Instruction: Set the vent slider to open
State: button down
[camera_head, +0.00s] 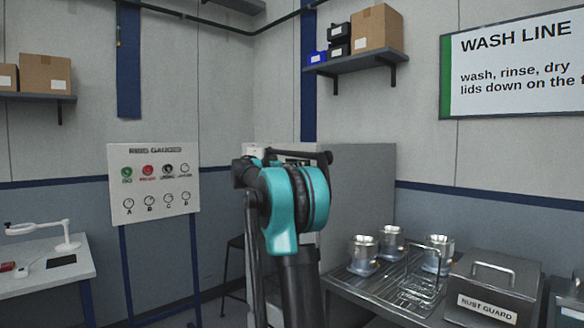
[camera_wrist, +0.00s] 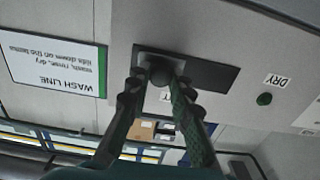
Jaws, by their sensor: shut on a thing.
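In the wrist view, which is upside down, the vent slider has a dark rectangular plate (camera_wrist: 212,75) on a light panel. Its round dark knob (camera_wrist: 160,68) sits near the plate's left end in this picture. My gripper (camera_wrist: 160,79) has its two dark fingers closed around the knob, one on each side. A label beside the plate is mostly hidden behind the fingers. In the head view my teal arm joint covers the gripper and the slider.
A green button (camera_wrist: 264,99) and a DRY label (camera_wrist: 278,80) are on the same panel. In the head view a grey cabinet (camera_head: 365,185) stands behind my arm. Metal cups (camera_head: 363,252) stand on a rack at right, beside a RUST GUARD box (camera_head: 492,284).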

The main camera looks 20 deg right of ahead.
jog(key=shift+s+d, duration=0.1)
jog(key=shift+s, duration=0.05)
jog(key=c, duration=1.3)
grip_release()
jog(key=shift+s, duration=0.1)
jog(key=shift+c, duration=0.2)
jog(key=v, duration=1.2)
